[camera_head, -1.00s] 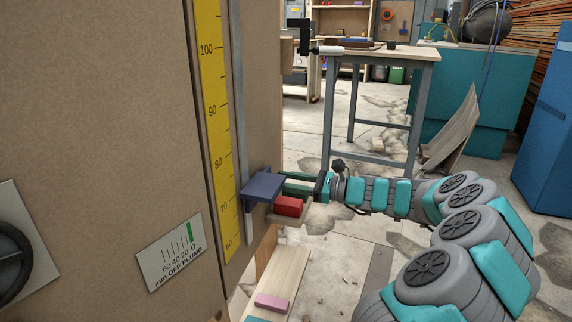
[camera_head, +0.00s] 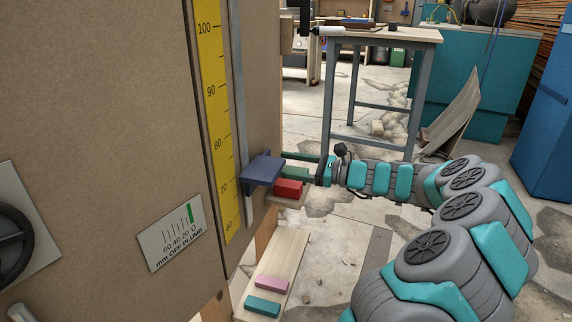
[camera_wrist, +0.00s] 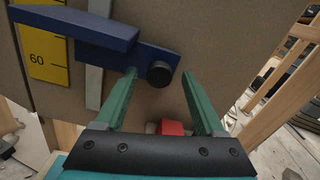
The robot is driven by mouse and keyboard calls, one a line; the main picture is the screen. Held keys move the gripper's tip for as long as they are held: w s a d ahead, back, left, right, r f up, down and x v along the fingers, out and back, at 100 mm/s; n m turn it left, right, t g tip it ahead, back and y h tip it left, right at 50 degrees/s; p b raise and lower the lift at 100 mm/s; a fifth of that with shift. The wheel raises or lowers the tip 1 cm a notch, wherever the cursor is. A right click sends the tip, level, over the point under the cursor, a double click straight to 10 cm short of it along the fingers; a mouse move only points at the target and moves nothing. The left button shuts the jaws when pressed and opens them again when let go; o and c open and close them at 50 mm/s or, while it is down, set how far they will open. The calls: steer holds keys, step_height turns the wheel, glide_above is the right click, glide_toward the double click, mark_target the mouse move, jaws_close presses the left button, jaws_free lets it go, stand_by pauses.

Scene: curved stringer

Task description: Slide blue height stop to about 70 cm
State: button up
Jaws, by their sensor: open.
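The blue height stop (camera_head: 264,167) sits on the metal rail (camera_head: 239,100) beside the yellow scale (camera_head: 213,110). In the head view its shelf lies roughly level with the stretch between 70 and 80. In the wrist view the stop (camera_wrist: 75,28) shows its shelf, back plate and a round black knob (camera_wrist: 160,74). My gripper (camera_head: 283,164) is open at the stop's right side. In the wrist view the green fingers (camera_wrist: 159,76) straddle the knob's position; the left fingertip overlaps the back plate. I cannot tell whether it touches.
A red block (camera_head: 288,187) rests on a small ledge just below my fingers. A pink block (camera_head: 272,283) and a teal block (camera_head: 262,306) lie on a wooden board (camera_head: 290,250). A plumb gauge (camera_head: 170,237) and black wheel (camera_head: 12,240) are at left. A workbench (camera_head: 400,35) stands behind.

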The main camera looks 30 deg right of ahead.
steer(key=v, duration=0.7)
steer(key=shift+s+d, duration=0.2)
